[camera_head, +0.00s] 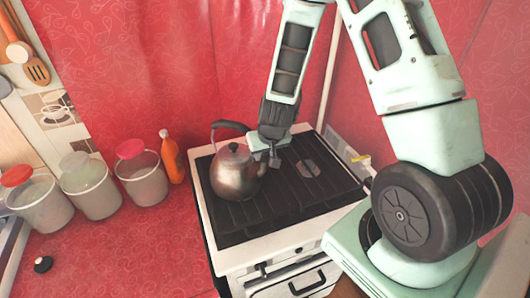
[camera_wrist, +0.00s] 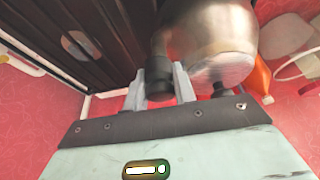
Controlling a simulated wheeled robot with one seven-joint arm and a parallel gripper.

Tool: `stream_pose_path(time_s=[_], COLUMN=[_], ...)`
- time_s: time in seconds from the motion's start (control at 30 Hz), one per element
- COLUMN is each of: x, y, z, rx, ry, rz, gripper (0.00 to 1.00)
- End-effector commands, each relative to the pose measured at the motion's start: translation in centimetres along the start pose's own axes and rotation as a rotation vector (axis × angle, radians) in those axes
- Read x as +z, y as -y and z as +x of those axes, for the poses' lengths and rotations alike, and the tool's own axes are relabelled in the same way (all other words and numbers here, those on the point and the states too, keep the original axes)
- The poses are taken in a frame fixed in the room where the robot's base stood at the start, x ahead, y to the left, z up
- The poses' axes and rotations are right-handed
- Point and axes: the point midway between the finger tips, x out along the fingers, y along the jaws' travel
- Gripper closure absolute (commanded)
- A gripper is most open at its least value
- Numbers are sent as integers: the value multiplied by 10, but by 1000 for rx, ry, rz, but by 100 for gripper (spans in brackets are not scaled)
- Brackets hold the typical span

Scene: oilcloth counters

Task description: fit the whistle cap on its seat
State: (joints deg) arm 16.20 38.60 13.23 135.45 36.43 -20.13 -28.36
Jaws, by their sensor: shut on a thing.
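The kettle (camera_head: 233,177) is a metal pot with a dark arched handle, standing on the left part of the dark stove top. In the wrist view the kettle (camera_wrist: 215,35) fills the top right, with its pale lid and dark knob. My gripper (camera_head: 268,160) is at the kettle's right, by its spout. In the wrist view my gripper (camera_wrist: 160,88) is shut on a black cylindrical piece, which looks like the whistle cap (camera_wrist: 158,80). The cap is in line with the dark spout (camera_wrist: 159,43) and looks against its end; whether it is fully seated I cannot tell.
Several lidded jars (camera_head: 143,180) and an orange bottle (camera_head: 172,158) stand on the red counter to the left. A small black knob-like object (camera_head: 43,264) lies at the counter's front left. The stove top (camera_head: 310,195) is clear to the right of the kettle.

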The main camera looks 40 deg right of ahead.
Motion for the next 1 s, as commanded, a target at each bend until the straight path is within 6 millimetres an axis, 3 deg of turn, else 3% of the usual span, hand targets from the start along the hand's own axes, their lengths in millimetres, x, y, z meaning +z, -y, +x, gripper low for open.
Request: stream_pose_path(time_s=[0.03,1.0], x=[12,8], y=[5,3], z=[6,10], rx=[-11,-4], ry=[27,10], rz=[-10,-3], gripper=[100,100])
